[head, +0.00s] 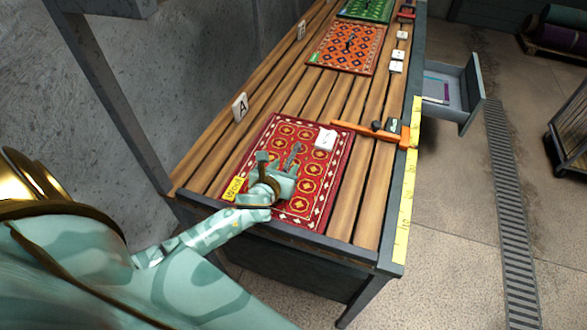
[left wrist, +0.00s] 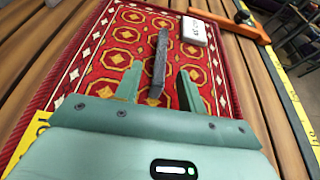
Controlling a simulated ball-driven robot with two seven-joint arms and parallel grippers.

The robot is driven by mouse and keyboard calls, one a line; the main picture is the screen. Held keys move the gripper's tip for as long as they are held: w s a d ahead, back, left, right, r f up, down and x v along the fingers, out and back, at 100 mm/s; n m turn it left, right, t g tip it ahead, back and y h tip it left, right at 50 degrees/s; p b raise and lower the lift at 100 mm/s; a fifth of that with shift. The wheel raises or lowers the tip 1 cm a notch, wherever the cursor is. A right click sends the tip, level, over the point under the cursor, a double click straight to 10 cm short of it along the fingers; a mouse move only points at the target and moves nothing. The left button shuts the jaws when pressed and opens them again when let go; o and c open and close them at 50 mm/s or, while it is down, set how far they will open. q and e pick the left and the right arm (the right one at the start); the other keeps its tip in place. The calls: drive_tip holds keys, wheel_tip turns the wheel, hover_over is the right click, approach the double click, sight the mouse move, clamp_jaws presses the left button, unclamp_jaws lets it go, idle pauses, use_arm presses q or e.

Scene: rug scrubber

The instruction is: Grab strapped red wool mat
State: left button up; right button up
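The red wool mat (head: 325,172) lies flat at the near end of the slatted bench, with gold and white patterns and a yellow tag (head: 234,188) at its left edge. A dark grey strap (head: 293,155) stands up from its middle; it also shows in the left wrist view (left wrist: 161,55). My left gripper (head: 277,164) is over the mat. In the left wrist view its two fingers (left wrist: 159,80) are apart, one on each side of the strap, with gaps visible. Whether the strap's lower end touches the gripper is hidden. My right gripper is not in view.
A white card (head: 325,139) lies on the mat's far corner. An orange clamp bar (head: 372,132) lies just beyond it. An "A" marker (head: 240,107) stands at left. Orange (head: 347,47) and green (head: 366,10) mats lie farther along. An open drawer (head: 452,92) juts out right.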

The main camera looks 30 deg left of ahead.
sight(290, 161)
use_arm(q)
drive_tip(key=shift+w+f, duration=0.15)
drive_tip(key=shift+w, duration=0.15)
drive_tip(key=b+x, duration=0.4)
drive_tip(key=shift+w+f, duration=0.2)
drive_tip(key=shift+w+a, duration=0.1)
drive_tip(key=shift+w, duration=0.2)
drive_tip(key=shift+s+r, duration=0.1)
drive_tip(key=shift+r, duration=0.15)
clamp_jaws()
